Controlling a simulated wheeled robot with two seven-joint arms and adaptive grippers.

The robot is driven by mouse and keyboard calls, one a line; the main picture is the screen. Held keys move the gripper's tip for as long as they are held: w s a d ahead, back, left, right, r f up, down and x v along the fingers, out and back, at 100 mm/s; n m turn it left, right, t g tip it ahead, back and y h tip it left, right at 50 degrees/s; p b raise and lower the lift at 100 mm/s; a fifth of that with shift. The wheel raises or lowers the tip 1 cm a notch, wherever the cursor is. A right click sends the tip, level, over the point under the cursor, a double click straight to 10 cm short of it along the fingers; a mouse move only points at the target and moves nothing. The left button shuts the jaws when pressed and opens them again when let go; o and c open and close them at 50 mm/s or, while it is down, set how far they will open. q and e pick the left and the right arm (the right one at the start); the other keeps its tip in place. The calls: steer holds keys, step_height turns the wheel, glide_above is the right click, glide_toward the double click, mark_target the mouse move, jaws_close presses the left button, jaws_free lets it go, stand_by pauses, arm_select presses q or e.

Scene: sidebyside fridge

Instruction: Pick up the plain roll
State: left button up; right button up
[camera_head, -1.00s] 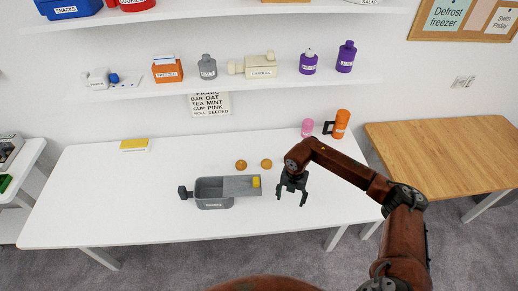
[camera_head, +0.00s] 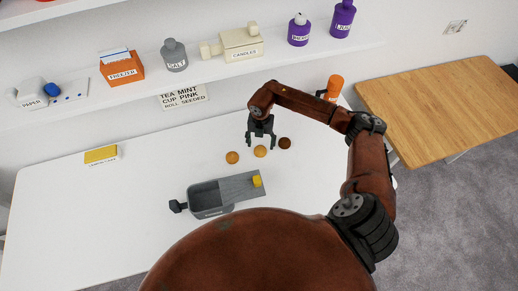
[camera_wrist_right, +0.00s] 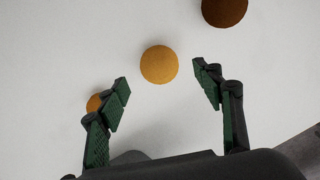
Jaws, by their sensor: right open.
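Three round rolls lie in a row on the white table. The left roll (camera_head: 232,157) and the middle roll (camera_head: 260,151) are golden-tan; the right roll (camera_head: 285,143) is dark brown. I cannot make out seeds, so which is plain is unclear. My right gripper (camera_head: 261,140) is open and empty, pointing down by the middle roll. In the right wrist view the middle roll (camera_wrist_right: 159,64) lies just beyond and between the open fingertips. The left roll (camera_wrist_right: 95,103) is partly hidden by a finger, and the dark roll (camera_wrist_right: 225,10) is cut by the top edge. My left gripper is out of view.
A grey bin (camera_head: 210,197) with a flat side and yellow block stands in front of the rolls. A yellow box (camera_head: 101,155) is at the left back. An orange mug (camera_head: 334,86) stands behind my arm. A shelf (camera_head: 130,110) overhangs the table's back.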

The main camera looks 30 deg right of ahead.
mark_target(260, 149)
steer(key=shift+a+f, duration=0.1)
steer(key=shift+f, duration=2.65)
steer(key=c, duration=1.2)
steer(key=shift+r, duration=0.1)
